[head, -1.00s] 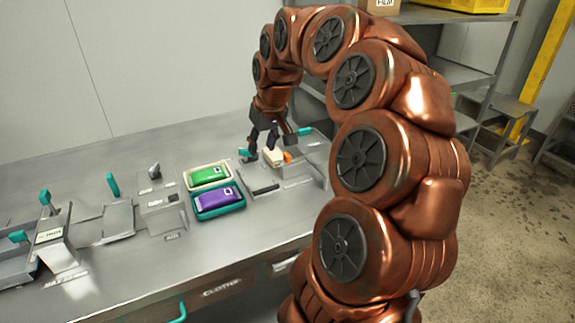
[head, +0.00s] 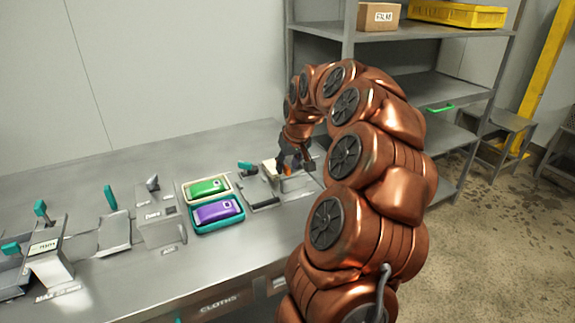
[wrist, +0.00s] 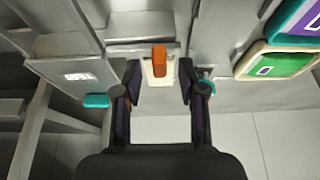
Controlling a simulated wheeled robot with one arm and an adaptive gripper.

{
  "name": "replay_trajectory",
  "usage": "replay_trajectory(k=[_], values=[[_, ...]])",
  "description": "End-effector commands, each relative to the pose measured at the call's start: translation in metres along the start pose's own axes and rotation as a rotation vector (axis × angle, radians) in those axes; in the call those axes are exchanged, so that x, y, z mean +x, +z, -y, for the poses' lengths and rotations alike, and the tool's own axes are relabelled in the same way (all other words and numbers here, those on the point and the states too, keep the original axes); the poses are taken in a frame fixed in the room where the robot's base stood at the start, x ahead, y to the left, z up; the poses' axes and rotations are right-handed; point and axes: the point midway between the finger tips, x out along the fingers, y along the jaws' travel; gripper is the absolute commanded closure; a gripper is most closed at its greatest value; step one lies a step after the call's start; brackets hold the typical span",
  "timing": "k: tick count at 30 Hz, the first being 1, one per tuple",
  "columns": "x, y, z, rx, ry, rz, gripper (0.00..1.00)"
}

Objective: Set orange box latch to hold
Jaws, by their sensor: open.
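The orange latch (wrist: 159,60) stands up from a cream plate (wrist: 158,80) on a grey metal fixture in the wrist view. In the head view, only a bit of the orange latch (head: 288,171) shows beside my gripper (head: 293,165), at the fixture on the right end of the bench. My gripper (wrist: 160,83) is open, with one dark finger on each side of the cream plate in the wrist view. The orange latch appears centred just beyond the fingertips, with nothing held. Whether a finger touches the plate or latch I cannot tell.
A cream tray with a green pouch (head: 208,187) and a teal tray with a purple pouch (head: 217,210) lie left of the fixture. A teal-handled lever (head: 246,168) stands close by. Other bench fixtures (head: 160,215) are further left. A shelf rack (head: 440,90) stands behind.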

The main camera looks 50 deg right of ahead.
Motion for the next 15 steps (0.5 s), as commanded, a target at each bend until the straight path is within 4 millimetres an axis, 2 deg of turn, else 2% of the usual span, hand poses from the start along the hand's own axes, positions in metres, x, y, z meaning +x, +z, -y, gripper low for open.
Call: replay_trajectory(k=[3, 10, 15], values=[[0.0062, 0.0007, 0.0003, -0.001, -0.001, 0.002, 0.59], [0.0065, 0.0003, 0.0003, -0.001, 0.000, 0.000, 0.60], [0.0064, 0.0002, 0.0003, -0.001, 0.000, 0.000, 0.78]])
